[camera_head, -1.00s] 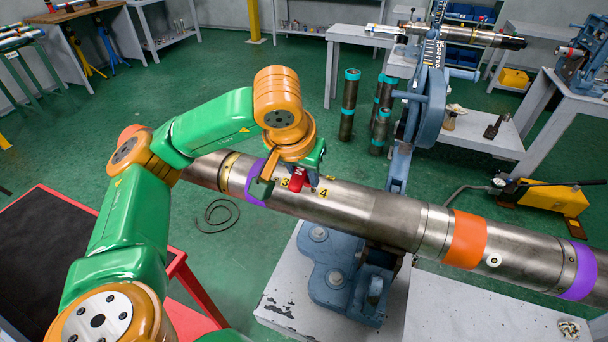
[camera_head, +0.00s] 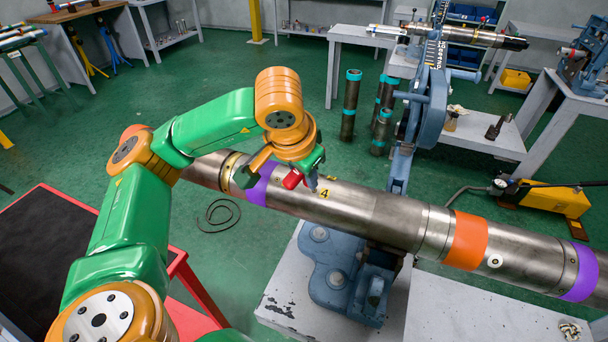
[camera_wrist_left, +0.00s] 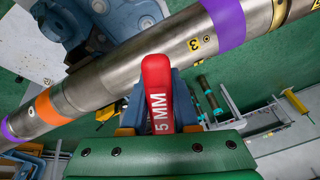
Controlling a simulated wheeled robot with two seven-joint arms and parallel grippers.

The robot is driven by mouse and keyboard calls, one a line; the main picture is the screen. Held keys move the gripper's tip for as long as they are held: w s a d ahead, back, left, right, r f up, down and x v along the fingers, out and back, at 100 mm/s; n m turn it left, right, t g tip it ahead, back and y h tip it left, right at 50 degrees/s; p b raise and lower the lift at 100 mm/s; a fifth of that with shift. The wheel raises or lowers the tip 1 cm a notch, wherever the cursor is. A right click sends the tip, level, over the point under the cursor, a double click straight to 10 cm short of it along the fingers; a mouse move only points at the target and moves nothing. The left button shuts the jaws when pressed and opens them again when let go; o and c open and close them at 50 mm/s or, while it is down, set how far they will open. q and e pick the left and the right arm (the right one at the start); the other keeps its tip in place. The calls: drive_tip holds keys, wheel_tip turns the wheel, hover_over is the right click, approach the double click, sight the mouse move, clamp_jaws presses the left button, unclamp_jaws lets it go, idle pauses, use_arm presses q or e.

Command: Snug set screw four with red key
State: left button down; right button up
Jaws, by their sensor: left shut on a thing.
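A long steel pipe (camera_head: 365,213) with purple and orange bands lies across the head view, held at a blue vise. A yellow label "4" (camera_head: 324,193) marks the pipe just right of my left gripper (camera_head: 299,184). That gripper is shut on the red key (camera_head: 292,179), over the pipe beside the purple band. In the left wrist view the red key (camera_wrist_left: 157,95) reads "5 MM" and stands between the fingers. A label "3" (camera_wrist_left: 195,44) shows on the pipe there. The key's tip and set screw four are hidden. My right gripper is not in view.
The blue vise (camera_head: 345,275) stands on a grey bench under the pipe. A red-edged table with a black top (camera_head: 45,245) is at the left. A yellow pump (camera_head: 550,198) and teal-ended pipes (camera_head: 350,105) stand on the green floor behind.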

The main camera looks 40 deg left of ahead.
use_arm(q)
drive_tip(key=shift+f, duration=0.1)
idle(0.5)
drive_tip(key=shift+n, duration=0.3)
drive_tip(key=shift+w+r+p, duration=0.15)
drive_tip(key=shift+r+p, duration=0.5)
drive_tip(key=shift+r, duration=0.15)
drive_tip(key=shift+s+p+v, duration=0.25)
drive_tip(key=shift+p+v, duration=0.75)
drive_tip(key=shift+v, duration=0.7)
drive_tip(key=shift+f, duration=0.15)
drive_tip(key=shift+w, duration=0.1)
